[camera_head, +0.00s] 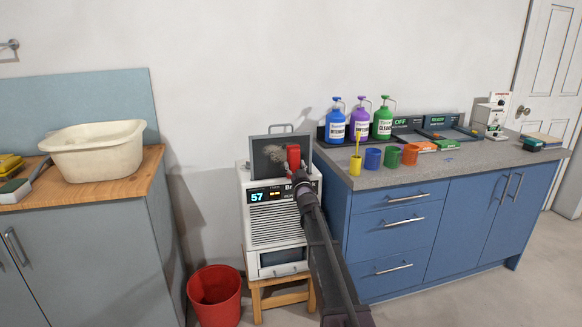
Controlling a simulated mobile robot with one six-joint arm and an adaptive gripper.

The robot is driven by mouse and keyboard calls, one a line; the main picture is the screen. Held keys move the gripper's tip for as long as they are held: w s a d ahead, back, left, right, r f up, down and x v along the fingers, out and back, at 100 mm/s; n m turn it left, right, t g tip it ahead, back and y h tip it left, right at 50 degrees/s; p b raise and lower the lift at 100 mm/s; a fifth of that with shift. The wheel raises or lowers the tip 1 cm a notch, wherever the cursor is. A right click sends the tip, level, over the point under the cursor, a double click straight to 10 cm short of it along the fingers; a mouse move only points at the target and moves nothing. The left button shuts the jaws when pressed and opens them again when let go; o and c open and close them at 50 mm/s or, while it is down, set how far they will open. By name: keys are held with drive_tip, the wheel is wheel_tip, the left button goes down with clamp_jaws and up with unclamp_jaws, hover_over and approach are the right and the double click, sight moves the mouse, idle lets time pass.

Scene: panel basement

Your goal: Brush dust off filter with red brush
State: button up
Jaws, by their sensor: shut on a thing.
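The filter (268,153) is a dark, framed panel with a handle on top, standing upright on the white appliance (271,229). A pale dusty patch shows on the middle of its face. The red brush (293,155) is in front of the filter's right part. My gripper (296,171) is shut on the red brush from below. I cannot tell whether the brush touches the filter. My arm hides part of the appliance's right side, and its front display reads 57.
A red bucket (215,294) stands on the floor left of the wooden stool (281,298) under the appliance. A cream basin (97,150) sits on the left counter. Pump bottles (360,119) and several coloured cups (373,158) stand on the blue cabinet's (420,225) top.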

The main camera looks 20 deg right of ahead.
drive_tip(key=shift+d, duration=0.1)
drive_tip(key=shift+w+d, duration=0.1)
drive_tip(key=shift+d, duration=1.7)
drive_tip(key=shift+r, duration=0.1)
drive_tip(key=shift+r+p, duration=0.85)
drive_tip(key=shift+p, duration=0.1)
drive_tip(key=shift+a, duration=1.9)
